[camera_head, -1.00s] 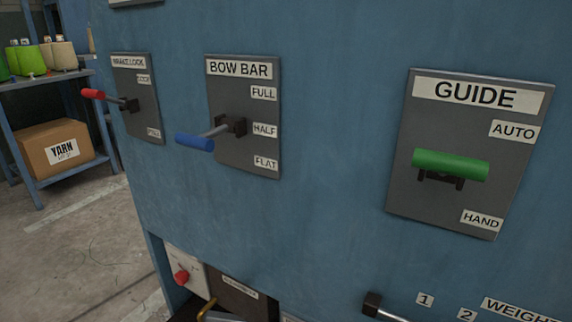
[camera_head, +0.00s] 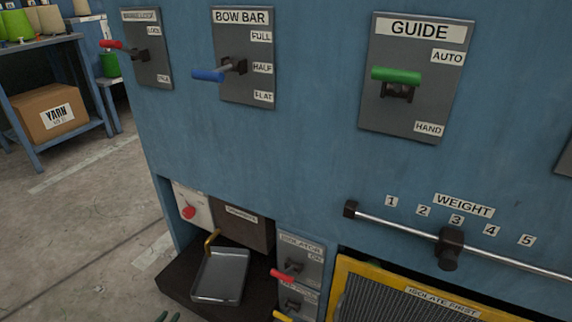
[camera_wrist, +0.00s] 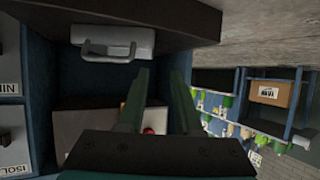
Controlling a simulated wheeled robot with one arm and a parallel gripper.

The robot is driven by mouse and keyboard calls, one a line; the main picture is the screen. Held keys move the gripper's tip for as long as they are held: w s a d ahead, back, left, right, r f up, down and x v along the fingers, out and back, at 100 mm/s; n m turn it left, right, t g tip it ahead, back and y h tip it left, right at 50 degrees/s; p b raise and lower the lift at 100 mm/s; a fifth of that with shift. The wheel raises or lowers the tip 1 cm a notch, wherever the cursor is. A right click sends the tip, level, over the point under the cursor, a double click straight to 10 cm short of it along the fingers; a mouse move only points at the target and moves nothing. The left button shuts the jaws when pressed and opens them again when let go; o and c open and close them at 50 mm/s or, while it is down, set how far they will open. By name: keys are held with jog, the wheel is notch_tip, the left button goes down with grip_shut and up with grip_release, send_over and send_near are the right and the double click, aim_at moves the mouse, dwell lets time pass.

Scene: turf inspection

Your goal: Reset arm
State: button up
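My gripper shows in the wrist view (camera_wrist: 162,76) as two dark green fingers with a clear gap between them. It is open and nothing is held between the fingers. In the head view only its fingertips (camera_head: 167,317) show, at the bottom edge, in front of the machine and left of the metal tray (camera_head: 220,275). The tray also shows upside down in the wrist view (camera_wrist: 113,42), beyond the fingers and apart from them. The rest of my arm is out of the head view.
The blue machine carries the GUIDE lever (camera_head: 396,75), BOW BAR lever (camera_head: 208,75) and brake lock lever (camera_head: 111,44). Lower down are a red knob (camera_head: 188,212), the ISOLATOR lever (camera_head: 282,275), the WEIGHT bar (camera_head: 400,230) and a yellow-framed guard (camera_head: 341,285). Open floor lies left.

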jog(key=w+r+g+y+p, duration=0.1)
jog(key=w+r+g+y, duration=0.1)
jog(key=w+r, duration=0.4)
jog(key=w+r+g+y+p, duration=0.1)
jog(key=w+r+g+y, duration=0.15)
jog(key=r, duration=0.55)
jog(key=d+r+n+g+p, duration=0.2)
jog(key=d+r+g, duration=0.1)
jog(key=d+r, duration=1)
jog(key=s+d+r+g+h+p, duration=0.1)
jog(key=s+d+r, duration=0.3)
jog(key=s+d, duration=0.6)
jog(key=s+d+r+g+h+p, duration=0.1)
jog(key=s+d+r+g, duration=0.2)
jog(key=s+d, duration=0.8)
jog(key=s+d+r+m+g+h+p, duration=0.1)
jog(key=s+d+r+g, duration=0.2)
jog(key=s+d+r, duration=0.3)
jog(key=s+d, duration=0.5)
jog(key=d, duration=0.3)
jog(key=shift+d+h, duration=0.35)
jog(key=shift+d, duration=0.05)
